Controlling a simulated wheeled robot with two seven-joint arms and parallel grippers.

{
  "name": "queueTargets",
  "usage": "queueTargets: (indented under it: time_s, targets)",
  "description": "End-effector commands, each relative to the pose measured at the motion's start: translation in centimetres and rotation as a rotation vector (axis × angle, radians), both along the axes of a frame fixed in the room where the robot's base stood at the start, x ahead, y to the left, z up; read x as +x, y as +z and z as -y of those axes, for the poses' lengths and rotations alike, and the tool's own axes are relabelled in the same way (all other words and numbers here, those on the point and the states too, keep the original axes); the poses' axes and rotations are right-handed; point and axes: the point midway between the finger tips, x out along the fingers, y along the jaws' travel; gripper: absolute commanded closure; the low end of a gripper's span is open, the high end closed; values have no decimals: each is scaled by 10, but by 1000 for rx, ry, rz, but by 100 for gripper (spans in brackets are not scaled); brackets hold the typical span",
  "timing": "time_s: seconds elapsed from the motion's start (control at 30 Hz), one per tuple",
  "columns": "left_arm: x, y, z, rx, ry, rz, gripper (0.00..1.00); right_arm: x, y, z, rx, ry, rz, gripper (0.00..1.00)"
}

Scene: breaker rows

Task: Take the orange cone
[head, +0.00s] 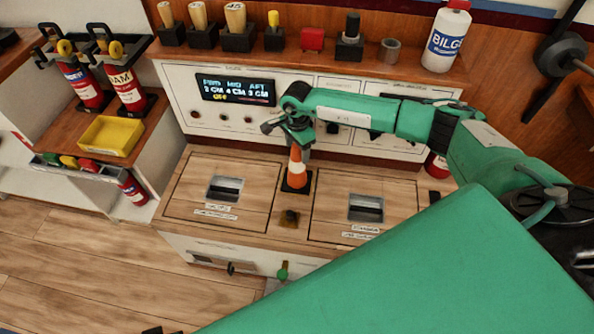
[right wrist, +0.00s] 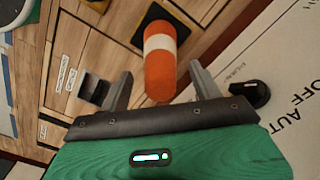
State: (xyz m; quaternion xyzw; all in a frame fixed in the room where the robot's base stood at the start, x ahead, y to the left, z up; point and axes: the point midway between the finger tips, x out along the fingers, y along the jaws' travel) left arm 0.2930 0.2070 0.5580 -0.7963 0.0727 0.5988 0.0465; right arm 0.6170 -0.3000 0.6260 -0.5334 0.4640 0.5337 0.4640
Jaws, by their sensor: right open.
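The orange cone (head: 297,169) with a white band and a dark square base stands upright on the wooden bench top, between two hatches. My right gripper (head: 297,140) is above the cone, its fingers pointing down near the cone's top. In the right wrist view, the cone (right wrist: 160,60) shows between the two spread fingers of my right gripper (right wrist: 160,85), with a gap on each side. I cannot tell how far the tip reaches between the fingers. My left gripper is not in view.
The panel with a display (head: 237,90) rises behind the cone. Hatches with recessed handles lie left (head: 225,188) and right (head: 366,208). A yellow tray (head: 110,136) and extinguishers (head: 127,88) stand at left. A white bottle (head: 446,38) is on the shelf.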

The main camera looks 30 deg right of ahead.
Motion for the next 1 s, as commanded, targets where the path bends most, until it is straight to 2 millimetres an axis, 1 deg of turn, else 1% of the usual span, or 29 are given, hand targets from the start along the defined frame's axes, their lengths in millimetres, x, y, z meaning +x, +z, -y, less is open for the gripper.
queueTargets:
  time_s: [0.03,0.1,0.33,0.47,0.5,0.57,0.6,0.67,1.0]
  targets:
    - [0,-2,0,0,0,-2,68,0,-9,0,0,-1,-3,35]
    - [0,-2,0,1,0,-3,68,0,-15,-1,0,0,-1,35]
    - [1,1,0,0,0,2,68,1,-17,0,0,0,1,35]
    - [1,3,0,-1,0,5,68,0,-17,0,0,0,1,61]
    - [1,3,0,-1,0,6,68,0,-16,0,0,0,1,69]
    - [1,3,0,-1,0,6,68,0,-16,0,0,0,1,81]
    - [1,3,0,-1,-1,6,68,0,-16,0,0,0,1,88]
    - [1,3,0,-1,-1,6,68,0,-16,0,0,0,1,100]
    - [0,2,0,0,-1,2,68,1,-14,0,0,0,2,100]
